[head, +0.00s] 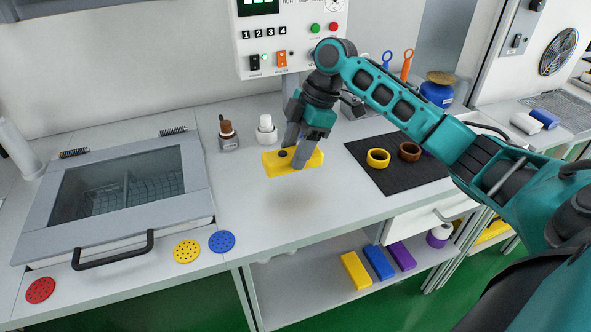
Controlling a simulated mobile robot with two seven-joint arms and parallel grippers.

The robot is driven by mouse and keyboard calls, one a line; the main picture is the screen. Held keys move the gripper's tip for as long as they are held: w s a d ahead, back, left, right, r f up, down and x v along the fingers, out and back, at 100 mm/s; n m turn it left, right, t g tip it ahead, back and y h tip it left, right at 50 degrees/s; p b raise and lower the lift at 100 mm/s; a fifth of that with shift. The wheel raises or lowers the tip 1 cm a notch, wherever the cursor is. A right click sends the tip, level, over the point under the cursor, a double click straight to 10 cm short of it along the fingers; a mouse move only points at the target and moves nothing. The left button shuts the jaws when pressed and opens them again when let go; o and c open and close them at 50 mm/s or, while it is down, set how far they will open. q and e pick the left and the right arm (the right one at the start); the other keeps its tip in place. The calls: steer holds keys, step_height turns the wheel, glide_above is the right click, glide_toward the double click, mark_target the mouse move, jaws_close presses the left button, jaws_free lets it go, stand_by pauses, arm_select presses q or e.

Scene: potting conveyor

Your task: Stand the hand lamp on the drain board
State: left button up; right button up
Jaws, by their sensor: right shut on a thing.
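My right gripper (296,158) is shut on a yellow oblong block with a dark round spot on top, likely the hand lamp (313,161). It is held level above the middle of the white counter, with a soft shadow below and in front of it. The fingers hide part of its top. A grey grid-like board, possibly the drain board (566,108), lies on the far right counter, beyond my right arm. My left gripper is not in view.
A black mat (374,177) with a yellow ring (378,158) and a brown ring (409,152) lies right of the gripper. A lidded basin (125,180) stands left. Small bottles (266,130) stand behind. White and blue blocks (545,118) lie beside the grid. The front middle counter is clear.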

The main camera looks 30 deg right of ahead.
steer(key=shift+f, duration=2.75)
steer(key=shift+f, duration=0.1)
steer(key=o, duration=1.1)
steer(key=v, duration=1.2)
